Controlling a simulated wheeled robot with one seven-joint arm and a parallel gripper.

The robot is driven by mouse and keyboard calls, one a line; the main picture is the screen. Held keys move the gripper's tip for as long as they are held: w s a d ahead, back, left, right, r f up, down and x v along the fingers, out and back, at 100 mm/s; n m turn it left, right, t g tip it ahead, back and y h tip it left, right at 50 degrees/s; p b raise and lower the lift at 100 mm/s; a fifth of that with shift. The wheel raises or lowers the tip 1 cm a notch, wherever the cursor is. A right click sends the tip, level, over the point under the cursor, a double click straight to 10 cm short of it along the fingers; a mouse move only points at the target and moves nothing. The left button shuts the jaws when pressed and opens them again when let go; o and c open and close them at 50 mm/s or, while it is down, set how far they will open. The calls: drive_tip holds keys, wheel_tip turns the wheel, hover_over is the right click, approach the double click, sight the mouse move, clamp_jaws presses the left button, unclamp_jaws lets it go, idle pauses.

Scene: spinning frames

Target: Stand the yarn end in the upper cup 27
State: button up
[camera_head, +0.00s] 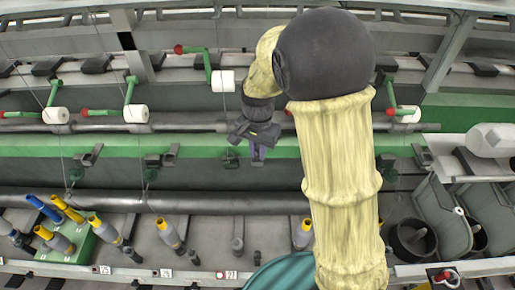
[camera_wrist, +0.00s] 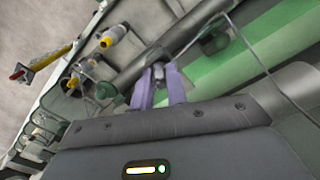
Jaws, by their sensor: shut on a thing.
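My gripper (camera_head: 258,152) is in front of the green rail, near the middle of the head view. Its two purple fingers (camera_wrist: 158,84) point away from the wrist camera and are shut on a small greyish thing (camera_wrist: 158,70), which I take to be the yarn end. A thin strand (camera_wrist: 199,33) runs toward the fingertips in the wrist view. A red-marked label (camera_head: 227,275), apparently 27, is on the lower rail below my gripper. A dark green fitting (camera_head: 231,160) is just left of the fingers; I cannot tell whether it is upper cup 27.
Yellow-tipped bobbins (camera_head: 168,233) stand along the lower rail at left. A green box (camera_head: 68,242) is among them. White spools (camera_head: 222,81) hang on green arms above. Dark bins (camera_head: 412,238) are at right. A long dark roller (camera_head: 190,202) crosses below my gripper.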

drive_tip(key=o, duration=0.7)
drive_tip(key=shift+a, duration=0.1)
drive_tip(key=shift+o, duration=0.2)
drive_tip(key=shift+w+r, duration=0.1)
wheel_tip(320, 180, up, 12)
drive_tip(key=b, duration=0.2)
idle(0.7)
